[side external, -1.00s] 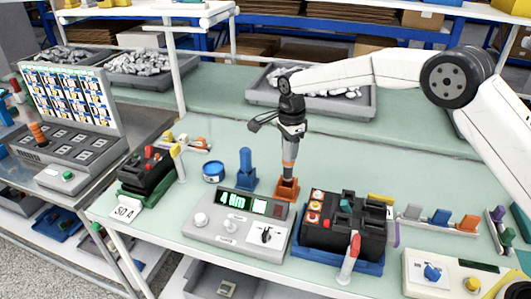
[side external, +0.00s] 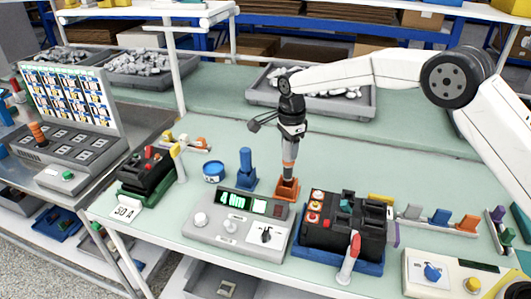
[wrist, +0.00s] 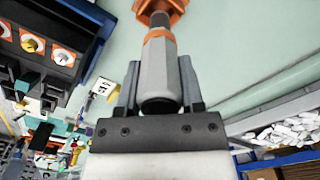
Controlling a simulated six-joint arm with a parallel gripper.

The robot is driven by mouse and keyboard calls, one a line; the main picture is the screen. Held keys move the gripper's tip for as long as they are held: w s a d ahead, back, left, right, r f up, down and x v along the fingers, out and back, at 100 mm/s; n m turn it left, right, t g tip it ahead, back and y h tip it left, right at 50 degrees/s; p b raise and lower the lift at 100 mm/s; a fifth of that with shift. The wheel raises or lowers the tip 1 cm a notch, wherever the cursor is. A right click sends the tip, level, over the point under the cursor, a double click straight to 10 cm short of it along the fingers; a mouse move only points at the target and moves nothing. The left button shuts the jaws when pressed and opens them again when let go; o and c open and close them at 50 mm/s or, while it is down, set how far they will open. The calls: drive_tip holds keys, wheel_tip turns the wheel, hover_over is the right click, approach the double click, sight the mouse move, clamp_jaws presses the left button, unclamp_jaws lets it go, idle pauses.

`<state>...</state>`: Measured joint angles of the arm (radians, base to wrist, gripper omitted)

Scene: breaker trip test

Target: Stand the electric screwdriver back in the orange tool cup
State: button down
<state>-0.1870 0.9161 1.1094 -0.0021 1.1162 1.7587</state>
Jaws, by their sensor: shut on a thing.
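The electric screwdriver (side external: 289,152), grey and dark with an orange band, is upright in the side view. Its lower end is at the mouth of the orange tool cup (side external: 287,190); how deep it sits inside is hidden. My gripper (side external: 292,133) is shut on the upper part of the screwdriver, directly above the cup. In the wrist view the screwdriver (wrist: 158,72) lies between the two fingers of my gripper (wrist: 158,88), and its far end meets the orange cup (wrist: 160,7) at the top edge.
A blue holder (side external: 246,172) stands left of the cup. The grey torque display box (side external: 212,233) is in front, and a black breaker (side external: 335,235) in a blue tray is at front right. A blue round tin (side external: 213,171) is further left.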

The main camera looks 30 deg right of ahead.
sight(289, 163)
drive_tip(key=shift+f, duration=2.65)
idle(0.5)
drive_tip(key=shift+c, duration=0.7)
unclamp_jaws()
drive_tip(key=shift+f, duration=0.1)
drive_tip(key=shift+r, duration=4)
